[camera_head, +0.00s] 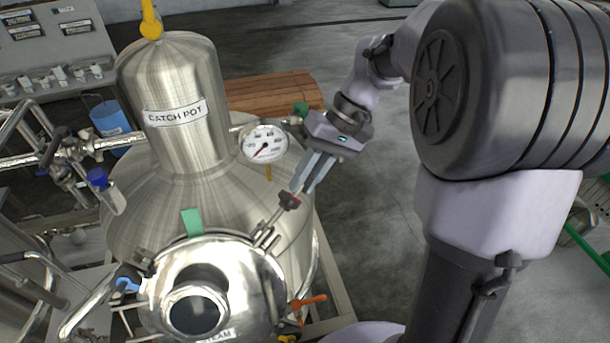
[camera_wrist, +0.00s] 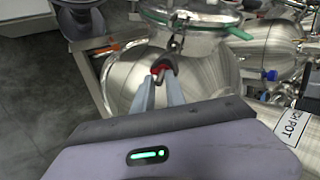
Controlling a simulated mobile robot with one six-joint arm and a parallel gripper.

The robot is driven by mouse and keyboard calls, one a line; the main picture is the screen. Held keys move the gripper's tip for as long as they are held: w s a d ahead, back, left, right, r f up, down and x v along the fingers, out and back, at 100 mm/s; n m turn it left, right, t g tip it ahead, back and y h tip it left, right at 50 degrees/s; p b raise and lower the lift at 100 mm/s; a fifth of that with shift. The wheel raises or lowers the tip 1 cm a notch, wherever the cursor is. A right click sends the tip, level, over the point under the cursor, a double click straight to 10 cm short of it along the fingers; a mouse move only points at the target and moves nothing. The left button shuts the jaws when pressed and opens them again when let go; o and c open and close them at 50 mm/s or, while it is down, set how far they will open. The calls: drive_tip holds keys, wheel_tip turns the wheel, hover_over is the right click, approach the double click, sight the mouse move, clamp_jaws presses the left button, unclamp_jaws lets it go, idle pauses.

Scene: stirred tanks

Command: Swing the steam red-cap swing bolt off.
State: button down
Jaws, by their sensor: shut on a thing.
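The red-cap swing bolt (camera_head: 288,200) stands at the upper right of the round steam lid (camera_head: 255,268), its shank slanting from the lid's rim up to a dark knob with a red top. The lid carries a partly hidden STEAM label. My gripper (camera_head: 300,189) reaches down from the upper right, with its fingertips at the knob. In the wrist view, the red cap (camera_wrist: 160,70) sits between my two fingertips, and my gripper (camera_wrist: 158,78) is shut on it. The dark knob around the cap shows just behind the fingertips.
The catch pot (camera_head: 170,100) rises behind the lid, with a pressure gauge (camera_head: 264,145) at its right near my gripper. An orange handle (camera_head: 308,301) and a blue-gripped handle (camera_head: 125,284) flank the lid. Floor right of the vessel is clear.

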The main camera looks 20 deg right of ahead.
drive_tip(key=shift+s+d+f, duration=0.1)
drive_tip(key=shift+s+f, duration=0.05)
drive_tip(key=shift+f, duration=0.15)
drive_tip(key=c, duration=1.5)
unclamp_jaws()
drive_tip(key=shift+w+r, duration=0.15)
drive_tip(key=shift+w, duration=0.1)
drive_tip(key=p+v, duration=0.1)
drive_tip(key=v, duration=1.6)
drive_tip(key=shift+r+p, duration=0.3)
drive_tip(key=shift+p, duration=0.05)
